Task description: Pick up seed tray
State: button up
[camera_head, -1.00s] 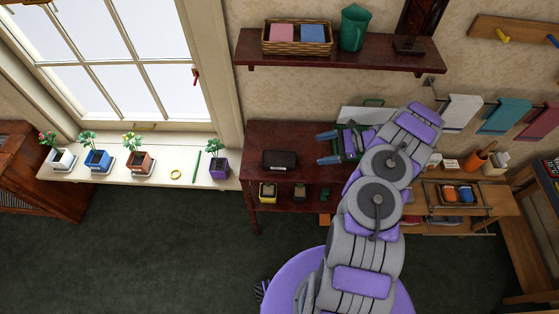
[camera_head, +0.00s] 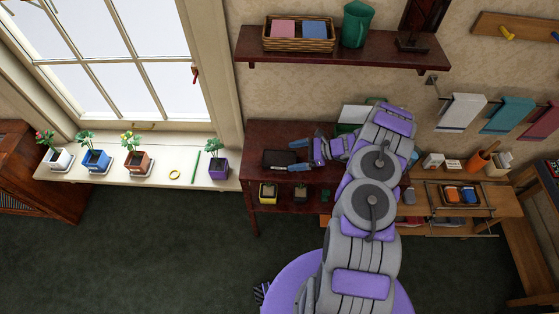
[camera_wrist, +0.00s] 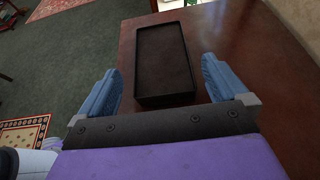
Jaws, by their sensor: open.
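The seed tray (camera_wrist: 163,62) is a shallow, dark rectangular tray lying on the reddish-brown wooden table. In the head view the tray (camera_head: 279,160) lies near the table's left part. My gripper (camera_wrist: 163,85) is open, with its two blue fingers spread to either side of the tray's near end in the wrist view. The right finger looks close to the tray's side; I cannot tell whether it touches. In the head view my gripper (camera_head: 295,158) is at the tray's right end.
The table (camera_head: 262,137) has a lower shelf with small pots (camera_head: 268,191). A wall shelf (camera_head: 350,48) with a basket (camera_head: 298,36) and a green jug (camera_head: 355,25) hangs above. A windowsill (camera_head: 186,184) with potted plants is at left. Dark floor (camera_head: 150,240) is open in front.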

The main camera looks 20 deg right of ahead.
aim_at(283, 158)
jog(key=b+x, duration=0.1)
jog(key=x, duration=0.3)
jog(key=shift+w+f, duration=0.1)
jog(key=shift+f, duration=0.1)
jog(key=shift+w+a+f, duration=0.15)
jog(key=shift+a, duration=0.3)
jog(key=c, duration=1)
